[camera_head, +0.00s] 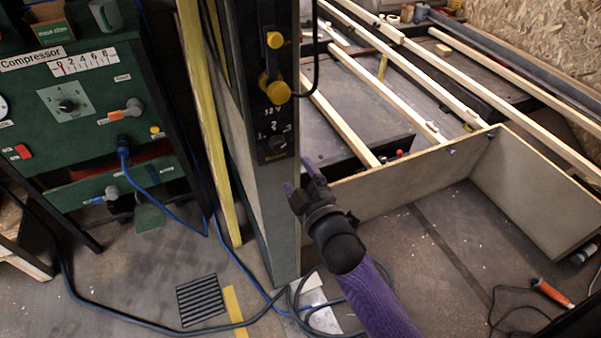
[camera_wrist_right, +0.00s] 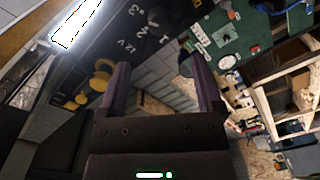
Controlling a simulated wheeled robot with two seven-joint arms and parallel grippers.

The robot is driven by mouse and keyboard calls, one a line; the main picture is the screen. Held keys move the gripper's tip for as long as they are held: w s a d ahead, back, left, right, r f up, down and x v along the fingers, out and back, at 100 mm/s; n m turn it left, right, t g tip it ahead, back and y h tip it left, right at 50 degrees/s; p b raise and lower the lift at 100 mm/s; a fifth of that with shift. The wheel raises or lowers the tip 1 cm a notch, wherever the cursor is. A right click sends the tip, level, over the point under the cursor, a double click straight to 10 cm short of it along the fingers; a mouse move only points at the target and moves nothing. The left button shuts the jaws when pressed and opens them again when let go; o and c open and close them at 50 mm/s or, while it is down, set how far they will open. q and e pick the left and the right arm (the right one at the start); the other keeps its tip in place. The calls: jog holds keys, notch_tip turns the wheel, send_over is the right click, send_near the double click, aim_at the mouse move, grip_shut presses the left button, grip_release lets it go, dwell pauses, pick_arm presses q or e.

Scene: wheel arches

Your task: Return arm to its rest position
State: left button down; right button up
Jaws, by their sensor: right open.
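My right gripper (camera_head: 303,184) is in the middle of the head view, on a purple arm that comes up from the bottom. Its fingers point up, close to the lower end of a dark control panel (camera_head: 272,90) on a grey column. In the right wrist view the two purple fingers (camera_wrist_right: 160,85) stand wide apart with nothing between them. The panel with its yellow knobs (camera_wrist_right: 95,78) lies to the left of the fingers there. I cannot tell whether the gripper touches the panel. My left gripper is in neither view.
A green compressor panel (camera_head: 75,110) with knobs and a blue cable stands at the left. Wooden beams (camera_head: 400,65) and a low board wall (camera_head: 390,190) lie to the right. Cables (camera_head: 300,300) and a floor grate (camera_head: 200,300) are at the column's foot. Open floor (camera_head: 440,250) is at the right.

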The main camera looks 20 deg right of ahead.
jog(key=shift+s, duration=0.5)
jog(key=s+f+m+g, duration=0.25)
jog(key=s+f, duration=0.35)
jog(key=f, duration=0.3)
jog(key=s+f+m+g, duration=0.1)
jog(key=s+f+g, duration=0.4)
jog(key=f, duration=0.4)
jog(key=s+f+m+g, duration=0.25)
jog(key=s+f, duration=0.35)
jog(key=f, duration=0.3)
jog(key=s+d+f+m+g, duration=0.1)
jog(key=s+f+g, duration=0.2)
jog(key=s, duration=0.8)
jog(key=s+d+f+m+g+h, duration=0.1)
jog(key=s+f+g, duration=0.3)
jog(key=s, duration=0.8)
jog(key=shift+s+d+f+m, duration=0.25)
jog(key=shift+d+f+m, duration=0.1)
jog(key=shift+f+m, duration=0.25)
